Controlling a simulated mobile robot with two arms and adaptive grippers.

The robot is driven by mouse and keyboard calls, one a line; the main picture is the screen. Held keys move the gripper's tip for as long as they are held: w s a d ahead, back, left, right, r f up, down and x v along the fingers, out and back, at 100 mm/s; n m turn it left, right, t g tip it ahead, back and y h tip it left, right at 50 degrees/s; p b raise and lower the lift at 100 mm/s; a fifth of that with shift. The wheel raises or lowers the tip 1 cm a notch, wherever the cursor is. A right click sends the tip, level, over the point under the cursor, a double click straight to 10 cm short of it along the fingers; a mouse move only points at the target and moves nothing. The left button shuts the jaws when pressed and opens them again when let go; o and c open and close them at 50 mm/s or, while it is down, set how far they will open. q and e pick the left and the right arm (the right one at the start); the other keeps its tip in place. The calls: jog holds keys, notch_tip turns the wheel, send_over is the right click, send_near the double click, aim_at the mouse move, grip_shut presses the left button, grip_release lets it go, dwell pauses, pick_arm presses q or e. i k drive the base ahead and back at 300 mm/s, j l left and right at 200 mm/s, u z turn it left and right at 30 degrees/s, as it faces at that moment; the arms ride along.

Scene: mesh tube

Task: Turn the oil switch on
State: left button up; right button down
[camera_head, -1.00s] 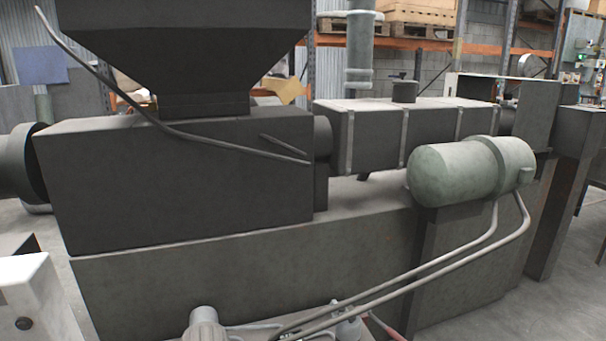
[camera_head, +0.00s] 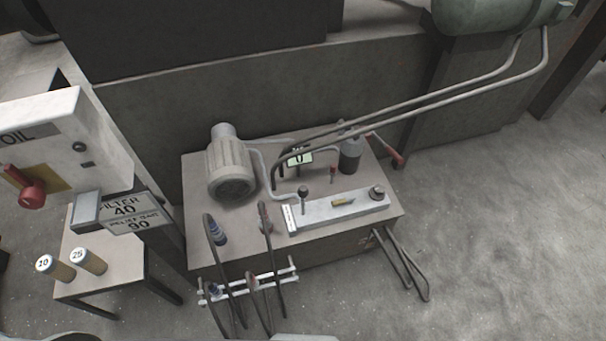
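The oil switch is a red rotary knob (camera_head: 27,187) on a yellow plate (camera_head: 53,178). It sits on the front of a white control box (camera_head: 62,108) marked "OIL" at the left edge of the head view. The knob's handle points down and to the right. The box is cut off by the left edge of the picture. Neither of my grippers is in view, so I cannot see whether they are open or shut.
Below the box hangs a sign (camera_head: 138,215) reading "FILTER 40". A small table (camera_head: 95,288) holds two labelled cylinders. Right of it is a low unit (camera_head: 335,238) with a motor (camera_head: 230,168), levers and hoses. Concrete floor (camera_head: 500,240) is clear at right.

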aim_at(33, 196)
jog(key=u, duration=1.85)
